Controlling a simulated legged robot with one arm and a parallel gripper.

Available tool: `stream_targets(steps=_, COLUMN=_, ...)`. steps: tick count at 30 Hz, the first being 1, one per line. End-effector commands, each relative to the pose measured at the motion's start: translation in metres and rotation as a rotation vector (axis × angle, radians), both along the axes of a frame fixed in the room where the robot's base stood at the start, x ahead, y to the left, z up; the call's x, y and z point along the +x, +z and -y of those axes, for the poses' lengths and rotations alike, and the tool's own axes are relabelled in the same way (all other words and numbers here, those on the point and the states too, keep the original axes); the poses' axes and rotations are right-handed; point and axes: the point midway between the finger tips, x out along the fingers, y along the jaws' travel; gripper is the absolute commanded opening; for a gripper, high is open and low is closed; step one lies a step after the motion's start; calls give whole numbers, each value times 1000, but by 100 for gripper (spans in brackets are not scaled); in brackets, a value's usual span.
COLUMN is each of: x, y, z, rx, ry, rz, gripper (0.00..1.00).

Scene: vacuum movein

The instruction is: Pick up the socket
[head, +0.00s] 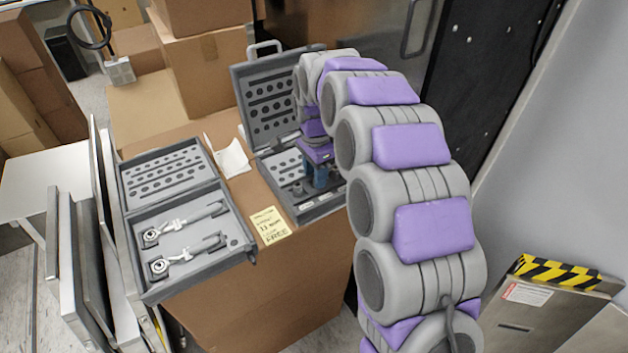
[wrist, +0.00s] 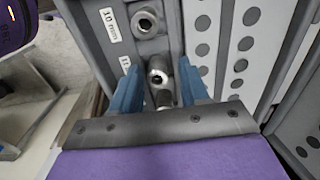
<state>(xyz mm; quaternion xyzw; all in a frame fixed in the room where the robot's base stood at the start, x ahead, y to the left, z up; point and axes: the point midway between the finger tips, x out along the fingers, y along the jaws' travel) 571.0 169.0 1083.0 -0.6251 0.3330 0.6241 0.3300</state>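In the wrist view a shiny metal socket (wrist: 158,78) sits in the grey case beside a partly hidden label. Its lower part runs down behind my gripper's dark front plate. My gripper (wrist: 157,72) has its blue fingers apart, one on each side of this socket; I cannot tell whether they touch it. Another socket (wrist: 146,22) sits in the compartment above, beside a "10 mm" label (wrist: 108,22).
A second open case (head: 190,268) with two ratchet-like tools lies to the left on the cardboard box (head: 290,285). A yellow note (head: 269,225) lies between the cases. The right case's raised lid (head: 268,105) stands behind my gripper. Flat panels (head: 85,260) lean at the left.

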Motion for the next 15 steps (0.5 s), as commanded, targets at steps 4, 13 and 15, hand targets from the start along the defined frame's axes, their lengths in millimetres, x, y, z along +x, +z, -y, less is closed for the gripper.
stream_targets(steps=4, x=0, y=1, z=2, rx=1, ry=-1, rz=0, gripper=30)
stream_targets(steps=13, x=0, y=-1, z=-2, rx=-2, ry=0, rz=-1, gripper=2)
stream_targets(steps=15, x=0, y=-1, z=-2, rx=-2, ry=0, rz=-1, gripper=0)
